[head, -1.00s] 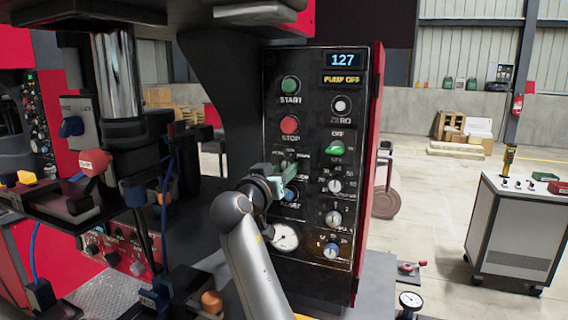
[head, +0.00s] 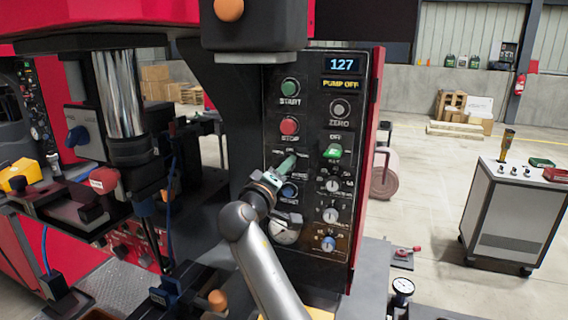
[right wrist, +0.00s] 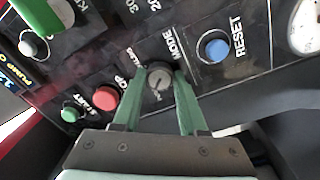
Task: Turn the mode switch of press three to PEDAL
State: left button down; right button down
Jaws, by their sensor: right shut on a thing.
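The mode switch (right wrist: 159,80) is a small round grey knob under the word MODE in the right wrist view. My right gripper (right wrist: 157,86) has its two green fingers shut on this knob, one on each side. In the head view the right gripper (head: 287,164) reaches the black control panel (head: 313,120) from below, and its fingers largely hide the switch. The setting that the knob points to cannot be read for certain. My left gripper is not in view.
Close around the switch are the red STOP button (head: 289,126), green START button (head: 290,88), blue RESET button (right wrist: 213,46) and a gauge (head: 285,231). More knobs run down the panel's right side.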

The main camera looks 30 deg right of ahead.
jog(key=shift+n, duration=0.6)
jog(key=shift+c, duration=2.2)
grip_release()
